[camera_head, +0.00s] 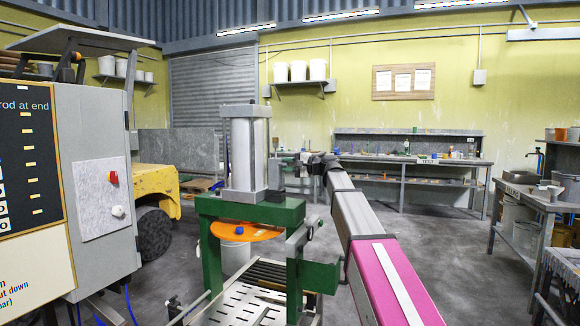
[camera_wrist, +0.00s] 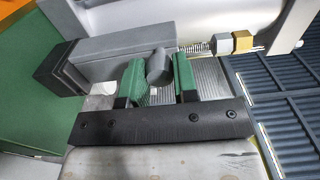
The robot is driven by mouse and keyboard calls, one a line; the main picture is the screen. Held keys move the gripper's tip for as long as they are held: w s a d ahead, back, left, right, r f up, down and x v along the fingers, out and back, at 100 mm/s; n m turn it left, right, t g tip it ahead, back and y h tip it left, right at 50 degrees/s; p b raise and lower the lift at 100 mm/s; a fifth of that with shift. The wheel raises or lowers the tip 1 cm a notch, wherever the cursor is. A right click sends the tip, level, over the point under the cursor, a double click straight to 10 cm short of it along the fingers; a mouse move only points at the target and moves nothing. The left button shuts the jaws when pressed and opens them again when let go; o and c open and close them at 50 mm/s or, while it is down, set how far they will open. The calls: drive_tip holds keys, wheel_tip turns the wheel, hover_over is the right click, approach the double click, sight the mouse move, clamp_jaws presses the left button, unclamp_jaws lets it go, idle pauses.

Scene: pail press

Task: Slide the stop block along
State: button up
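In the wrist view, my gripper (camera_wrist: 160,78) has its two green fingers on either side of a short grey round peg (camera_wrist: 158,68). The peg nearly fills the space between the fingertips; I cannot tell whether both fingers touch it. Beside the peg lies a long grey block (camera_wrist: 110,58) with a black end, which appears to be the stop block. A spring and brass fitting (camera_wrist: 230,44) lie to the right. In the head view, my arm reaches to the top of the green press, and the fingers are hidden there.
The green press frame (camera_head: 250,212) carries a grey cylinder (camera_head: 240,150) and an orange disc (camera_head: 246,231), with a slotted plate (camera_head: 230,300) below. A grey control cabinet (camera_head: 100,150) stands close on the left. A side bench (camera_head: 545,195) stands right; open floor lies between.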

drive_tip(key=shift+s+a, duration=0.25)
drive_tip(key=shift+s, duration=0.55)
drive_tip(key=shift+s+a, duration=0.25)
drive_tip(key=shift+s, duration=0.55)
drive_tip(key=shift+s+a, duration=0.25)
drive_tip(key=shift+s, duration=0.55)
drive_tip(key=o, duration=0.9)
drive_tip(key=shift+o, duration=0.2)
drive_tip(key=shift+w, duration=0.1)
